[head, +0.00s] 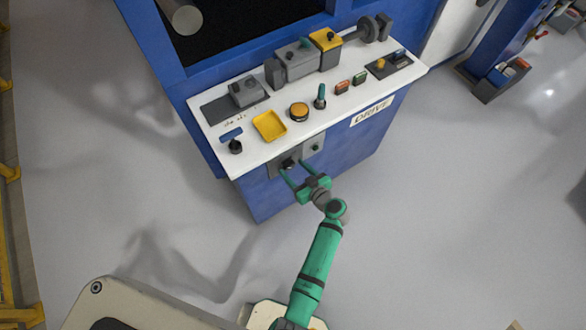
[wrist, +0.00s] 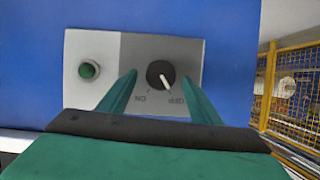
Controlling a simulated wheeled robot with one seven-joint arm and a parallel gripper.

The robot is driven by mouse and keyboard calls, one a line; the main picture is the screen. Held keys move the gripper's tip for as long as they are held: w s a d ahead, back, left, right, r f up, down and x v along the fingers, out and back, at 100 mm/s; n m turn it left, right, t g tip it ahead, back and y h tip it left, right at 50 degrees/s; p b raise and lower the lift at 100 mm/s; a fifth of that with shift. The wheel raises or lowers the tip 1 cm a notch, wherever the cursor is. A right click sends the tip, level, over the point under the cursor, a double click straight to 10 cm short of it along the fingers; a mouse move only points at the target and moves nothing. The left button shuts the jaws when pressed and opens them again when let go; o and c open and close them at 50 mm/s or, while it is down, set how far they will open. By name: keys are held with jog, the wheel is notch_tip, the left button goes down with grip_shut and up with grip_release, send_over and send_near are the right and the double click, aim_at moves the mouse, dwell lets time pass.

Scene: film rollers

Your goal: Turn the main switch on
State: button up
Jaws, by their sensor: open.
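The main switch is a round black knob (wrist: 159,73) with a white pointer line, on a grey plate (wrist: 190,52) on the blue cabinet front. The labels ON and OFF read upside down in the wrist view, below the knob. The pointer slants down and right, nearer the OFF label. In the head view the knob (head: 289,163) is under the white console's front edge. My green gripper (wrist: 160,74) is open, with one finger on each side of the knob in this view. In the head view my gripper (head: 294,168) reaches the plate. Whether the fingers touch the knob is unclear.
A green round button or lamp (wrist: 89,69) is on the same plate, left of the knob in the wrist view. Grey floor (head: 440,200) is clear to the right.

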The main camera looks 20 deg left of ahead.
jog(key=shift+w+a+f, duration=0.25)
jog(key=shift+w+a, duration=0.05)
jog(key=shift+a, duration=0.15)
jog(key=c, duration=1)
jog(key=shift+c, duration=0.2)
